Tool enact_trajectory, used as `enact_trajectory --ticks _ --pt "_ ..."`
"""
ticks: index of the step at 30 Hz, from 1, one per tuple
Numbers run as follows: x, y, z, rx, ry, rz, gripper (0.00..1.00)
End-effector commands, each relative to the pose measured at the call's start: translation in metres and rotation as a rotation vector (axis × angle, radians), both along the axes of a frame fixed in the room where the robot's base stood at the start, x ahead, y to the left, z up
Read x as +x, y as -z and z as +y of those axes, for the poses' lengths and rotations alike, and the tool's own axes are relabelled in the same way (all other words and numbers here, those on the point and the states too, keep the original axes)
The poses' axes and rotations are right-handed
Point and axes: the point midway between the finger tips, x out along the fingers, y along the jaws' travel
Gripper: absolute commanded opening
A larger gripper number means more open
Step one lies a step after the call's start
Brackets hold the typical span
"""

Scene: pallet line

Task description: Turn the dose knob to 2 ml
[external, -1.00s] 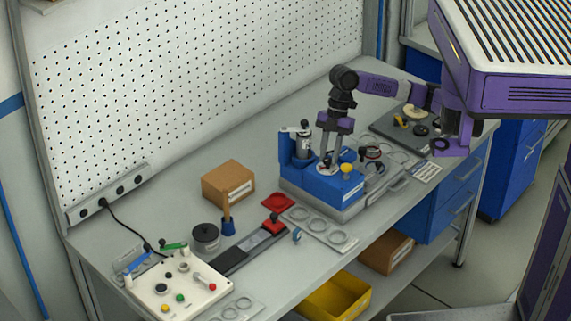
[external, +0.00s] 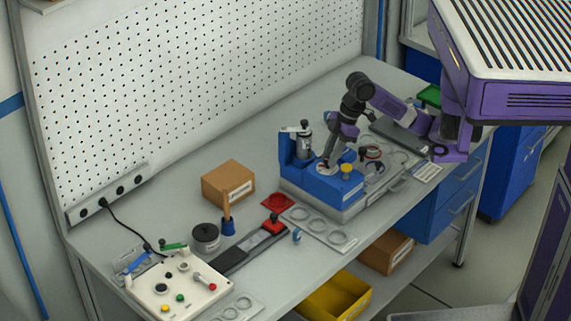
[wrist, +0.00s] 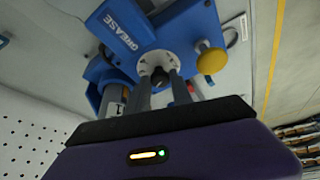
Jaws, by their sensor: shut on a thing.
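The blue grease dispenser (external: 343,188) stands on a grey base at the right half of the bench; the word GREASE shows on it in the wrist view (wrist: 124,32). Its dose knob (wrist: 159,74) is a small dark knob at the centre of a pale round dial (wrist: 146,62). My gripper (wrist: 160,82) is shut on this knob, one finger on each side. In the external view my gripper (external: 326,164) reaches down to the dial at a lean. The marks on the dial and the knob's setting are too small to read.
A yellow knob (wrist: 211,60) sticks up close beside the dial. A silver and black cylinder (external: 304,142) stands at the dispenser's back left. A cardboard box (external: 228,184), a red dish (external: 277,200) and a cream control box (external: 178,287) lie further left.

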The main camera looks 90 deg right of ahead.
Motion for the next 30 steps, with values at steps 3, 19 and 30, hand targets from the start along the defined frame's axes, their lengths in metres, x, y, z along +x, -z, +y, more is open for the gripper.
enact_trajectory --ticks 3,19,30 --pt "0.0004 -0.0004 0.0006 0.000 0.017 -0.001 0.00" --pt "0.0004 -0.0005 0.0005 0.000 0.025 -0.001 0.47" --pt "-0.0006 -0.0026 -0.0004 -0.001 0.025 -0.001 0.49"
